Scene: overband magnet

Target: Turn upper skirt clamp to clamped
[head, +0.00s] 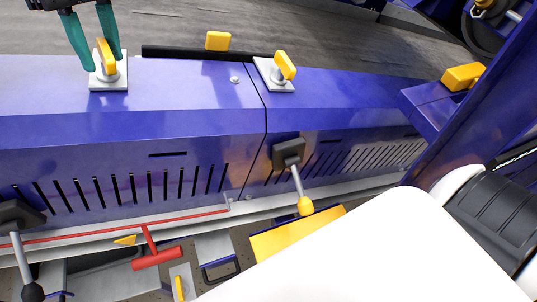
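Two yellow turn handles stand on pale square plates on top of the blue skirt cover (190,88). The left handle (106,56) points nearly along the view, away from me. The right handle (285,66) is tilted and turned at an angle. I cannot tell from the view which one is called the upper clamp. My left gripper (103,64) has its green fingers on either side of the left handle, with the fingertips close to its plate. The fingers look apart, wider than the handle; contact is not clear. My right gripper is not in view.
A grey belt (330,38) runs behind the cover, with a black bar and yellow block (217,41). A red T-handle (157,258) and red rod lie lower left. A blue frame post (470,110) stands right.

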